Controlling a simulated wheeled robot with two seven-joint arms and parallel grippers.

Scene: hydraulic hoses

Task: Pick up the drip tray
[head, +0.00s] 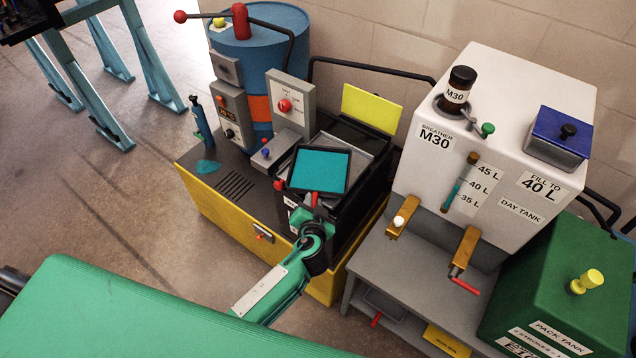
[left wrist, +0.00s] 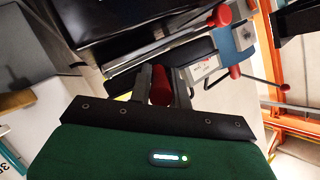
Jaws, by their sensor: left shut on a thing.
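A black, square, shallow tray with a teal inside (head: 320,170), which I take for the drip tray, is at the front of the yellow and black unit. A white label and red grips show near its front edge. My left gripper (head: 313,208) is at that front edge, shut on a red handle (left wrist: 160,85), which shows between the two fingers in the left wrist view. How the handle joins the tray is partly hidden by my gripper. I cannot tell whether the tray rests on the unit or is raised. My right gripper is not in view.
The unit (head: 225,215) carries a blue drum (head: 265,60), a control box (head: 290,100) and a yellow panel (head: 371,108). To its right stand a white day tank (head: 510,130) and a green pack tank (head: 560,285).

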